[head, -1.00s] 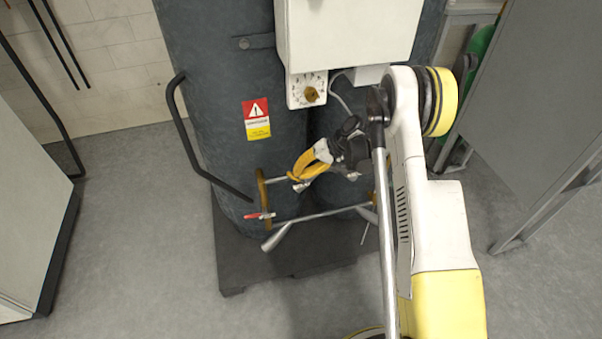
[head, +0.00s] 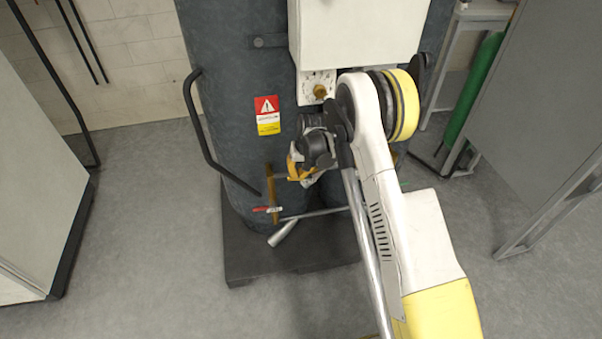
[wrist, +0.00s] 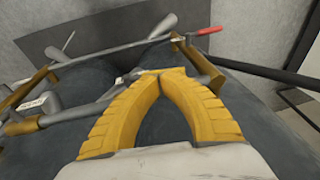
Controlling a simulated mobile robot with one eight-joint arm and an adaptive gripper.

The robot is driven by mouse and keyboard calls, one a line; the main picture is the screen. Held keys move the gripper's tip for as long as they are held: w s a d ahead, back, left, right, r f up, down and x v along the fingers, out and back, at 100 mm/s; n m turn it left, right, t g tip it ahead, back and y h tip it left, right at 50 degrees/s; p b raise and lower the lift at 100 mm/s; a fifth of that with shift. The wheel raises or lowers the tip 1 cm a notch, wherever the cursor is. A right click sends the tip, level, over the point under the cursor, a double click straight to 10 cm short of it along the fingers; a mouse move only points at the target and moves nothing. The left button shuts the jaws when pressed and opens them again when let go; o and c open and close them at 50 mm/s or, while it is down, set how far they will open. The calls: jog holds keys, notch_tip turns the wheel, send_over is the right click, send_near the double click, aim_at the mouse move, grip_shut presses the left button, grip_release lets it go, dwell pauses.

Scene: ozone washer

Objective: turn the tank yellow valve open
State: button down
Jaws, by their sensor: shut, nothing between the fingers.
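My gripper (head: 293,174) is at the lower front of the dark tanks (head: 225,120), beside brass pipework. In the wrist view its yellow fingers (wrist: 162,78) are shut with their tips together and nothing between them. A small yellow piece (wrist: 150,71) shows just behind the fingertips, at the pipe; it may be the yellow valve's handle, and whether they touch is unclear. A brass upright fitting (head: 268,185) stands left of my gripper; it also shows in the wrist view (wrist: 198,64). My arm and fingers hide part of the pipework.
A red-handled valve (head: 266,209) is at the lower left pipe; its handle also shows in the wrist view (wrist: 209,31). A black curved rail (head: 197,125) stands left of the tank. A white box with a brass-coloured knob (head: 320,91) is above. Grey floor (head: 150,220) is clear at left.

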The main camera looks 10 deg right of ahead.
jog(key=shift+a+f, duration=0.2)
jog(key=shift+f, duration=0.2)
dwell(0.5)
